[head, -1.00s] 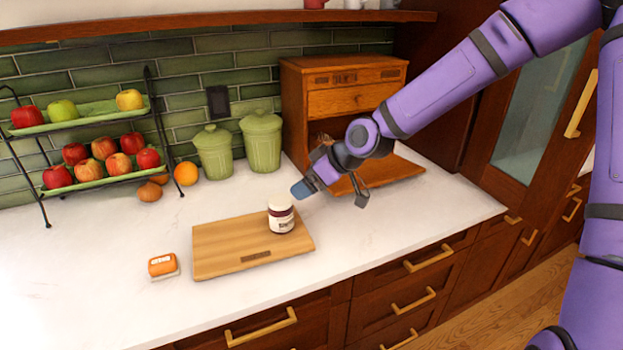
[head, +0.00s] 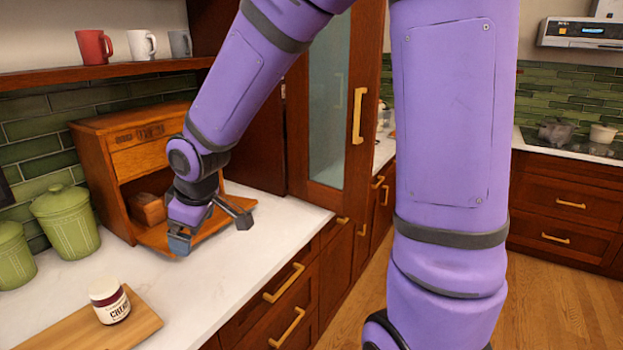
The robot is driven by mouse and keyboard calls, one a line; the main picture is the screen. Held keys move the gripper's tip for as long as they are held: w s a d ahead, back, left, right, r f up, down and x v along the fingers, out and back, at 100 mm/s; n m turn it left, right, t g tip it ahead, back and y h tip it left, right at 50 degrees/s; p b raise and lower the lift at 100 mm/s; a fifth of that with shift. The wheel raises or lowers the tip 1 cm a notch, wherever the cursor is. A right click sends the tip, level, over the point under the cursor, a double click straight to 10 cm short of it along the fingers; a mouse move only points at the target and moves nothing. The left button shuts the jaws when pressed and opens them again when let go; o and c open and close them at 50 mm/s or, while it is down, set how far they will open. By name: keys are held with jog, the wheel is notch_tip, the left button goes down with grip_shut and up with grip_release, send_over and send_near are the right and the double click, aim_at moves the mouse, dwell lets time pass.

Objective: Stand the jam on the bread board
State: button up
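The jam jar (head: 110,301), with a white lid and a dark label, stands upright on the wooden bread board (head: 143,322) at the lower left of the head view. Only part of the board is in frame. My gripper (head: 210,242) is open and empty, its fingers spread apart. It is to the right of the jar and above it in the picture, in front of the wooden bread box, and apart from the jar.
The open bread box (head: 128,150) holds a brown loaf (head: 148,208). Green canisters (head: 68,222) stand left of it. Mugs (head: 142,45) sit on the shelf above. A tall glass-door cabinet (head: 330,120) is to the right. Counter between jar and gripper is clear.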

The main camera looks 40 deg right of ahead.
jog(key=s+d+r+m, duration=0.4)
jog(key=s+r, duration=0.3)
jog(key=s, duration=0.4)
jog(key=s+d+r+m+h, duration=0.1)
jog(key=s+d+r+m, duration=0.3)
jog(key=s, duration=0.7)
notch_tip(320, 180, up, 3)
jog(key=d, duration=0.2)
jog(key=shift+d+t, duration=0.4)
jog(key=shift+r, duration=0.1)
jog(key=shift+c, duration=0.4)
